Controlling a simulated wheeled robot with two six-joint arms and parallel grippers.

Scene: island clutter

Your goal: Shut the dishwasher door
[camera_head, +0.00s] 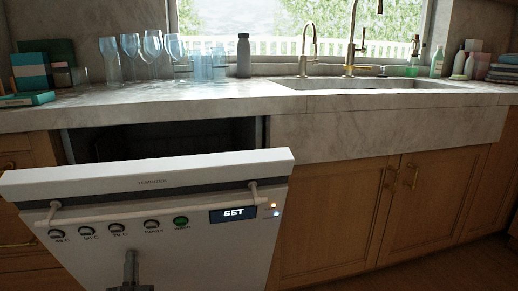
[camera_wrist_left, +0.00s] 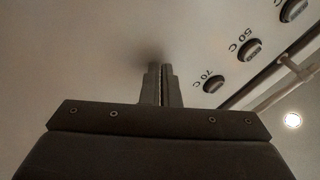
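The white dishwasher door (camera_head: 190,235) is partly open in the head view, its top edge tilted out from the dark opening (camera_head: 165,138) under the counter. Its front carries a bar handle (camera_head: 150,205), several knobs and a display reading SET. My left gripper (camera_head: 131,262) is in front of the lower part of the door, below the knobs. In the left wrist view the left gripper (camera_wrist_left: 159,88) has its fingers together, with nothing seen between them, and its tips are at or very near the door face (camera_wrist_left: 100,50). My right gripper is not in view.
The stone counter (camera_head: 210,95) above holds several glasses (camera_head: 152,45), a grey bottle (camera_head: 243,56) and boxes (camera_head: 32,70) at the left. A sink (camera_head: 360,85) with brass taps is at the right. Wooden cabinets (camera_head: 345,215) stand right of the door.

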